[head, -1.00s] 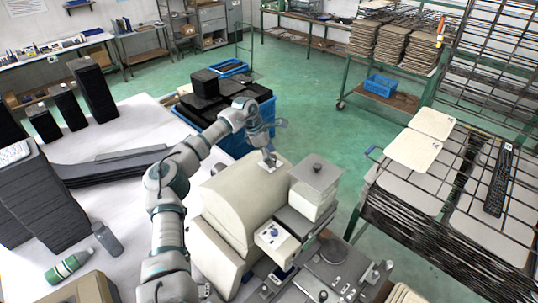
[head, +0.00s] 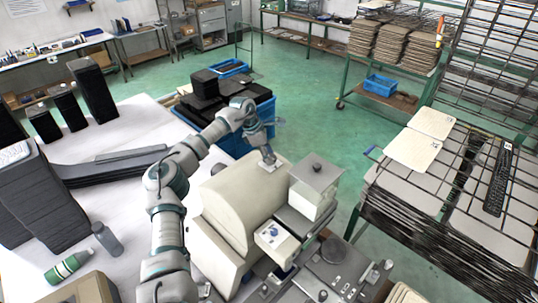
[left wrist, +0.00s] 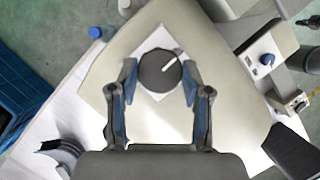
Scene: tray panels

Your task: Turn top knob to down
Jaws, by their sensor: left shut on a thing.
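The top knob (left wrist: 159,72) is a dark round disc with a white pointer mark, on a white square plate (left wrist: 140,108) on the cream machine's (head: 235,195) rounded top. In the left wrist view the pointer aims to the upper right. My left gripper (left wrist: 159,82) has its two blue-padded fingers on either side of the knob, shut on it. In the head view the left gripper (head: 269,162) reaches down onto the machine top and hides the knob. My right gripper is not in view.
A lower panel with a blue knob (head: 272,231) sits in front on the machine. A grey-lidded box (head: 316,174) stands to its right. A blue crate with black parts (head: 228,138) is behind. A wire rack (head: 460,215) stands at right, with green floor between.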

